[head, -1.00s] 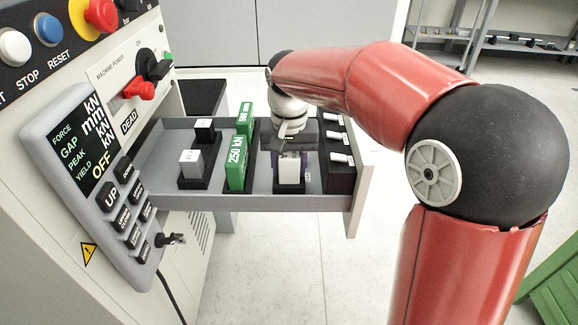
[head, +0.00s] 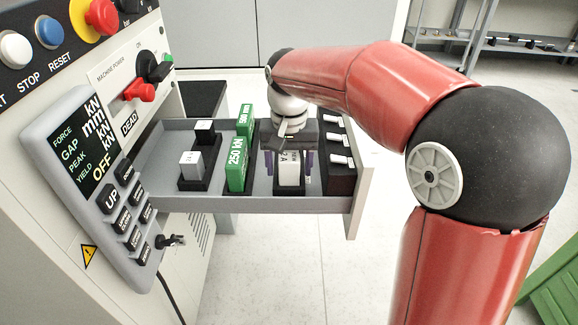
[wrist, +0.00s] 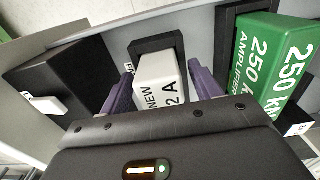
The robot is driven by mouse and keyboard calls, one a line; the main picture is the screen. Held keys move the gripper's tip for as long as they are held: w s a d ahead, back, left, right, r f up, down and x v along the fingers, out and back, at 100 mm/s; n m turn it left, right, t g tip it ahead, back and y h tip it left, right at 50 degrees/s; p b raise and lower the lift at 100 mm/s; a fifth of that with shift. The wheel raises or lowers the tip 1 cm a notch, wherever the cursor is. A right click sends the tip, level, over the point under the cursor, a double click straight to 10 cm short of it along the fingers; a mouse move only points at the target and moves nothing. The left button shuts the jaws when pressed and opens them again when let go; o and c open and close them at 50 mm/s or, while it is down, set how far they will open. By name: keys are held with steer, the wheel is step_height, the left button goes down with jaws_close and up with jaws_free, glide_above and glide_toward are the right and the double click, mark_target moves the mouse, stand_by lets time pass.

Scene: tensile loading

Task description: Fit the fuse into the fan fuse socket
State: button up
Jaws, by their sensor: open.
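A white fuse (head: 289,168) marked "2 A" and "NEW" stands upright in a black holder (head: 290,189) in the open drawer. It also shows in the wrist view (wrist: 161,83), lettering towards the camera. My gripper (head: 288,162) is above the fuse, pointing down. Its purple fingers (wrist: 160,85) are apart, one on each side of the fuse, with gaps visible beside it.
The machine panel (head: 85,150) is at left.

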step_height(320, 180, up, 10)
steer(key=shift+r+p, duration=0.1)
steer(key=shift+p, duration=0.7)
steer(key=shift+r, duration=0.5)
steer(key=shift+s, duration=0.1)
steer(key=s+d+f+t, duration=0.2)
steer(key=s+d+f, duration=0.2)
steer(key=s+d, duration=0.3)
steer(key=s+d+f+t, duration=0.3)
steer(key=s+d, duration=0.3)
steer(key=s, duration=0.7)
steer(key=shift+d+f+t, duration=0.3)
steer(key=shift+d+f, duration=0.05)
steer(key=shift+f, duration=0.35)
steer(key=shift+d+n, duration=0.1)
steer(key=shift+n, duration=0.2)
